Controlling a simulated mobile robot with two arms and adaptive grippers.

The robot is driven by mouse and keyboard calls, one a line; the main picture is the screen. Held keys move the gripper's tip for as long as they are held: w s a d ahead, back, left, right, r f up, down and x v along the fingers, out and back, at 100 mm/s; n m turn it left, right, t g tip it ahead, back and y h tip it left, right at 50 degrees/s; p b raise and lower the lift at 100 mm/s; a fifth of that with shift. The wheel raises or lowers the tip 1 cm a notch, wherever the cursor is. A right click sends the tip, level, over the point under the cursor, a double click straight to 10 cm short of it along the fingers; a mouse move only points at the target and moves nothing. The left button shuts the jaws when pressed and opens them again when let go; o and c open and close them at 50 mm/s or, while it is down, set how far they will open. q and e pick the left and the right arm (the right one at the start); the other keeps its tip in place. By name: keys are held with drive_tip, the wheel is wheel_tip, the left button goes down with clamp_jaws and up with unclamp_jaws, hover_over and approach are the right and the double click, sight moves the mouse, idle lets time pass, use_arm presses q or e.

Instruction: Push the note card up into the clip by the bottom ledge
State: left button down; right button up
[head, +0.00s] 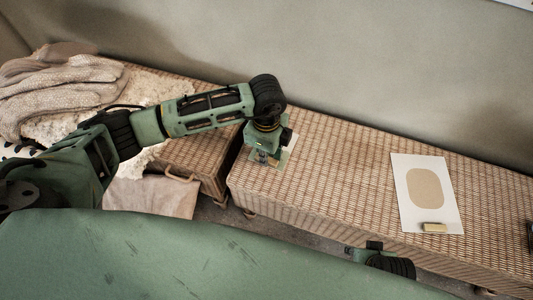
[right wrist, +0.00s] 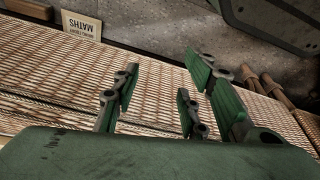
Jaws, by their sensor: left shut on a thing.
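My left gripper (head: 266,158) points down at the left end of the right-hand wicker bench. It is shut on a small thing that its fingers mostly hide. A pale flat piece (head: 291,144) shows beside and behind these fingers; I cannot tell whether it is the note card. My right gripper (right wrist: 165,100) is open and empty in the right wrist view, and only partly visible at the bench's front edge in the head view. No clip or ledge can be made out clearly.
A white sheet with a tan rounded shape (head: 407,210) lies on the wicker bench (head: 340,170), a small tan block (head: 435,227) on its lower edge. The bench between gripper and sheet is clear.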

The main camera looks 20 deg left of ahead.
drive_tip(key=shift+s+f+p, duration=0.2)
drive_tip(key=shift+f, duration=0.6)
drive_tip(key=shift+s+f+p, duration=0.2)
drive_tip(key=shift+f, duration=0.55)
drive_tip(key=shift+s+f+p, duration=0.2)
drive_tip(key=shift+f, duration=0.6)
